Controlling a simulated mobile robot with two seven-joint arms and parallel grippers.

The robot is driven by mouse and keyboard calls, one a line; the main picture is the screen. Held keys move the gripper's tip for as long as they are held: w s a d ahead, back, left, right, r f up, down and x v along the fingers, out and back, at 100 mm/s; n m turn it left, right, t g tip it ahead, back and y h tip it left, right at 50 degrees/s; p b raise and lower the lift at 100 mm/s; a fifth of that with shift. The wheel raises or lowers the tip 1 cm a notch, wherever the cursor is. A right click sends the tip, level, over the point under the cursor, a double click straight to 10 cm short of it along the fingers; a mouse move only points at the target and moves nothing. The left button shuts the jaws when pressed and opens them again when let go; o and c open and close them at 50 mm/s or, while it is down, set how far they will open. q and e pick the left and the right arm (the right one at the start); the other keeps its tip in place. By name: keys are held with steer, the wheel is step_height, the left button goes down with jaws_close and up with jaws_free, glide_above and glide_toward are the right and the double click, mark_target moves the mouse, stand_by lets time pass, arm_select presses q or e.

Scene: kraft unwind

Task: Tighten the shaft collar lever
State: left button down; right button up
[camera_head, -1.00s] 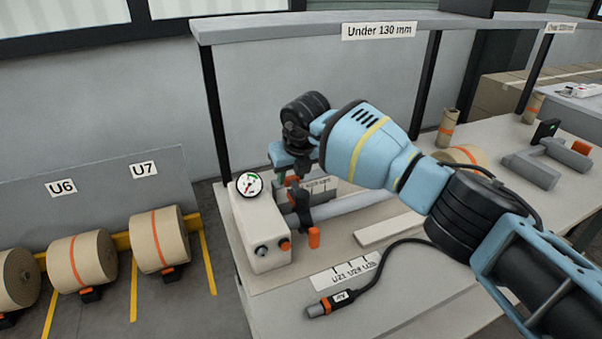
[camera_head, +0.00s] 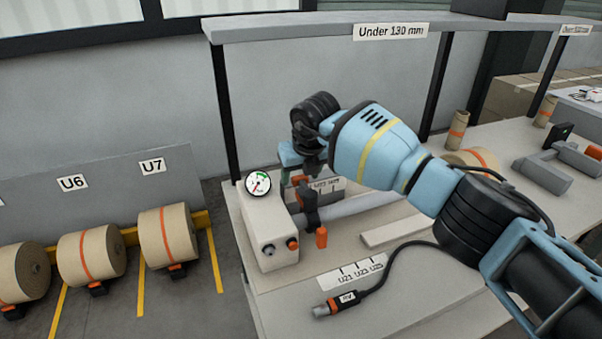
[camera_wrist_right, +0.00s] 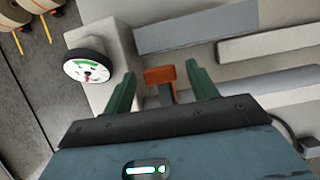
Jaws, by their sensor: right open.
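The dark shaft collar (camera_head: 308,204) sits around the grey shaft (camera_head: 362,204) beside the white gauge box, with an orange-tipped lever (camera_head: 321,237) hanging at its front. Another orange part (camera_head: 301,180) shows behind it, just under my right gripper (camera_head: 291,172). In the right wrist view an orange tab (camera_wrist_right: 159,75) on a dark stem stands between the two green fingers of the right gripper (camera_wrist_right: 161,69). The fingers are open, with a gap on each side of the tab. I cannot tell which orange part this tab is. My left gripper is not in view.
The white box (camera_head: 266,235) with a round gauge (camera_head: 258,184) stands close left of the gripper. A cabled connector (camera_head: 335,305) and a label strip (camera_head: 352,271) lie in front. A flat bar (camera_head: 398,231) lies right.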

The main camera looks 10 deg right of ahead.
mark_target(306, 186)
steer(key=v, duration=0.6)
steer(key=shift+s+r+p, duration=0.15)
steer(key=shift+r+p, duration=0.15)
steer(key=shift+p, duration=0.1)
steer(key=shift+s+d+r, duration=0.1)
steer(key=shift+s+r, duration=0.15)
steer(key=shift+r, duration=0.25)
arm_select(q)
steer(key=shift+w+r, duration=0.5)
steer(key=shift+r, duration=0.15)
